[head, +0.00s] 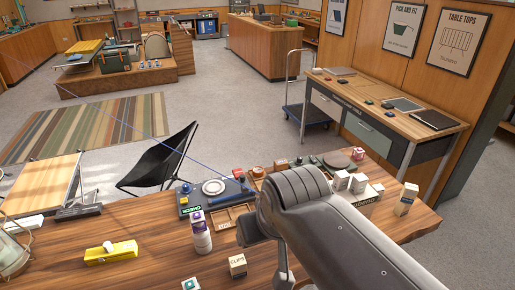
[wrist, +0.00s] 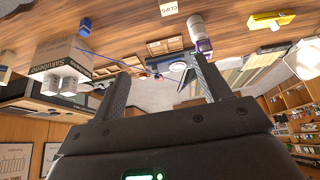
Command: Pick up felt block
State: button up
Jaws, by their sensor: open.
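I cannot tell for certain which thing is the felt block. A yellow block-like piece with a pale round spot (head: 110,252) lies on the wooden counter at the left of the head view. It also shows in the wrist view (wrist: 272,20) at the upper right. My arm hides part of the counter in the head view.
A printed carton (wrist: 62,58) with small white boxes is close by. Wooden trays (head: 225,217) lie behind.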

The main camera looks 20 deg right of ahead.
jog(key=shift+c, duration=1.3)
jog(key=shift+w, duration=0.1)
jog(key=w+d+r, duration=0.2)
jog(key=w, duration=0.5)
jog(key=w+d+r, duration=0.1)
jog(key=w+r, duration=0.1)
jog(key=w, duration=0.4)
jog(key=g, duration=0.1)
send_over(282, 162)
jog(key=s, duration=0.3)
notch_tip(282, 162, down, 22)
jog(key=x, duration=1)
jog(key=shift+s+a+f, duration=0.1)
jog(key=shift+s+f, duration=0.1)
jog(key=shift+f, duration=0.2)
